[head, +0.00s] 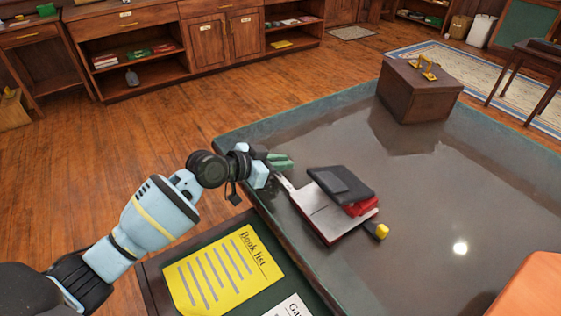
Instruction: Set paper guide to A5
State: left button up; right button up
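A flat device with a pale grey top (318,211) and red edge lies on the dark table; a yellow knob (382,231) shows at its near right corner. A thin silver bar (283,182) sticks out at its far left end. A black book-like object (341,185) rests over its right part, with a red one (362,207) beneath. I cannot make out a paper guide or an A5 mark. My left gripper (281,161), with green fingers, is at the device's far left end, close to the bar; contact and finger gap are unclear. My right gripper is not in view.
A brown wooden box (419,95) with brass-coloured fittings stands at the table's back. An orange object (530,286) is at the lower right. A yellow "Book list" sheet (221,272) lies on a lower green surface at the left. The table's middle right is clear.

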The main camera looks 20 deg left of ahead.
aim_at(290, 183)
pick_arm(q)
grip_shut()
jog(key=shift+s+d+p, duration=0.3)
jog(key=shift+d+p, duration=0.05)
jog(key=shift+p, duration=0.05)
jog(key=shift+s+d+r+p, duration=0.1)
jog(key=shift+s+d+p, duration=0.9)
jog(key=shift+d+p, duration=0.15)
jog(key=shift+s+d, duration=0.2)
jog(key=shift+d, duration=0.1)
jog(key=shift+s+d+f, duration=0.1)
jog(key=shift+f, duration=0.1)
jog(key=o, duration=0.8)
grip_release()
jog(key=shift+c, duration=0.2)
jog(key=shift+r, duration=0.1)
